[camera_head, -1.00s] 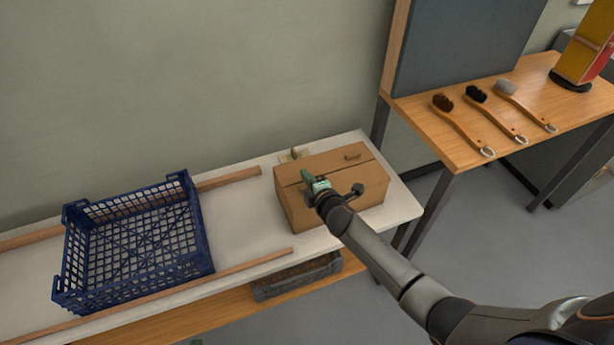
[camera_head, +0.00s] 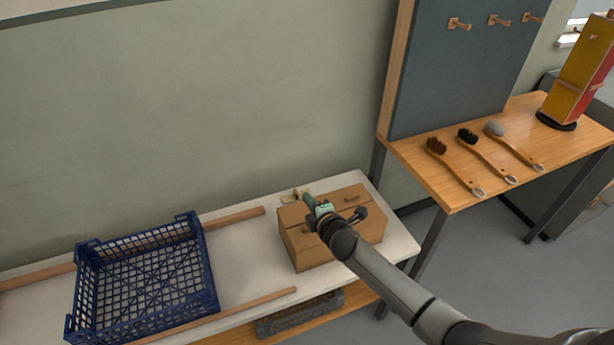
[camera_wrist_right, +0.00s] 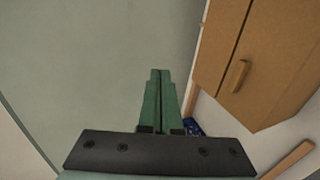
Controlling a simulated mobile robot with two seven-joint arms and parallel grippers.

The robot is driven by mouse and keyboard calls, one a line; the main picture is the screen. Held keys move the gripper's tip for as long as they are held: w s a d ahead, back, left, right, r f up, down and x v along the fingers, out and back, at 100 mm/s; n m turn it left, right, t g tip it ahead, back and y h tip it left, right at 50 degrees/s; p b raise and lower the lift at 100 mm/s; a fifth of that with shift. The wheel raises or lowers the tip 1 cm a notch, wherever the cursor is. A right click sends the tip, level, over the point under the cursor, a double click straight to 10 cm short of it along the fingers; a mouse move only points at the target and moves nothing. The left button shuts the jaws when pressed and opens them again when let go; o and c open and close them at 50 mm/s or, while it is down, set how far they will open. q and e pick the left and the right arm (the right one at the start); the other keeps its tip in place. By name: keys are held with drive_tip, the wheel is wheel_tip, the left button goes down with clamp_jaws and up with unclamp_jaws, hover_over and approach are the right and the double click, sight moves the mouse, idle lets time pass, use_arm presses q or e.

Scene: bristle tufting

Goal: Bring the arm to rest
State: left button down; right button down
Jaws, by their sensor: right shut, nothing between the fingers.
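My right arm comes in from the lower right in the head view. Its gripper (camera_head: 311,203) appears in front of or over the cardboard box (camera_head: 365,229), and whether it touches the box cannot be told there. In the wrist view the right gripper's green fingers (camera_wrist_right: 160,76) are shut together with nothing between them. There the box (camera_wrist_right: 262,60) is to the right of the fingers, with a gap between. The left gripper is not in view.
A blue plastic crate (camera_head: 205,280) stands on the white table (camera_head: 240,245) at left, between wooden rails. Several brushes, including a dark-bristled one (camera_head: 487,158), lie on the wooden table (camera_head: 445,187) at right. A grey pegboard (camera_head: 455,75) with wooden pegs stands behind. A red and yellow block (camera_head: 578,75) stands at the far right.

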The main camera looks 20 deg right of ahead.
wheel_tip(320, 180, up, 8)
drive_tip(key=shift+f, duration=0.25)
